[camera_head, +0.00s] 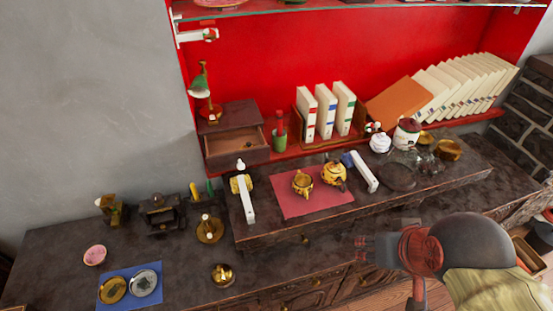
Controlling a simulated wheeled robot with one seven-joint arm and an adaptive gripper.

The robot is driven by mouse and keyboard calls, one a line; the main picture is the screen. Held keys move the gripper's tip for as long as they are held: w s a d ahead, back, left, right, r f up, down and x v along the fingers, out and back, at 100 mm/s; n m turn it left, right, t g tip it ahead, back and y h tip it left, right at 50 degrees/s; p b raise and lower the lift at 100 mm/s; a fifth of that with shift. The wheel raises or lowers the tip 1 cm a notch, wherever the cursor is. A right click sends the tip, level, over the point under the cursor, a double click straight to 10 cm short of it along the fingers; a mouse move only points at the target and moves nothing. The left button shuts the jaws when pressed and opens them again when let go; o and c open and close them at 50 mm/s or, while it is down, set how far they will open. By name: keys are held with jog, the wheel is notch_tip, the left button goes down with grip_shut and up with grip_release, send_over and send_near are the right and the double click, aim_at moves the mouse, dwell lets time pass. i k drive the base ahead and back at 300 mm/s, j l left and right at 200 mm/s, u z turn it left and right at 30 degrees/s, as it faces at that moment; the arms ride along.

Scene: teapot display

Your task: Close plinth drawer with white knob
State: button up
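A small dark brown plinth (231,117) stands on the left end of the red shelf. Its drawer (236,142) is pulled out toward the front, and its pale inside shows with a small dark thing in it. A white knob (241,164) shows at the lower middle of the drawer front. My gripper (388,275) is at the lower right, over the front of the dark cabinet, well apart from the drawer. Its fingers look spread, with nothing seen between them.
Brass items crowd the lower left.

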aim_at(236, 148)
jog(key=k+j, duration=0.1)
jog(key=j, duration=0.4)
jog(key=k+j, duration=0.1)
jog(key=j, duration=0.45)
jog(key=k+j, duration=0.15)
jog(key=j, duration=0.35)
